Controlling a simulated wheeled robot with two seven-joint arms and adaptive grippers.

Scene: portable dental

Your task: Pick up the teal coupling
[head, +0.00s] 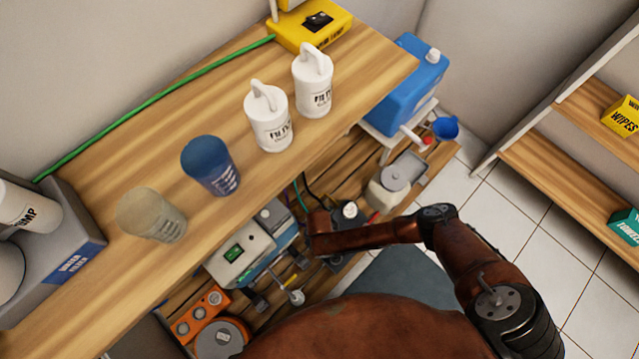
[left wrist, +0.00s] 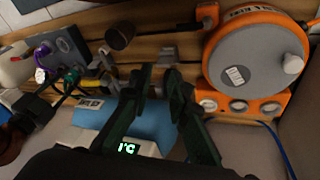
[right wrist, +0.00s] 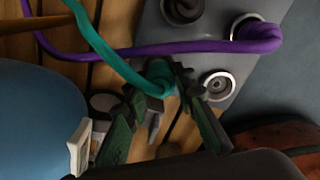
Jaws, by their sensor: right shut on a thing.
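The teal coupling (right wrist: 158,76) is at the end of a teal hose (right wrist: 98,40) in the right wrist view. My right gripper (right wrist: 163,88) is shut on it, with a finger on either side. The coupling's lower end is hidden by the fingers. A grey panel (right wrist: 210,48) with round sockets lies just beyond; one metal-ringed socket (right wrist: 217,86) looks empty. The teal coupling also shows small in the left wrist view (left wrist: 71,77). My left gripper (left wrist: 157,76) is open and empty, in front of a white device with a green display (left wrist: 128,148).
A purple hose (right wrist: 130,51) crosses close behind the coupling. An orange unit with a round grey lid (left wrist: 252,62) stands right of my left gripper. In the head view, the upper wooden shelf (head: 130,185) carries bottles and cups above the work area.

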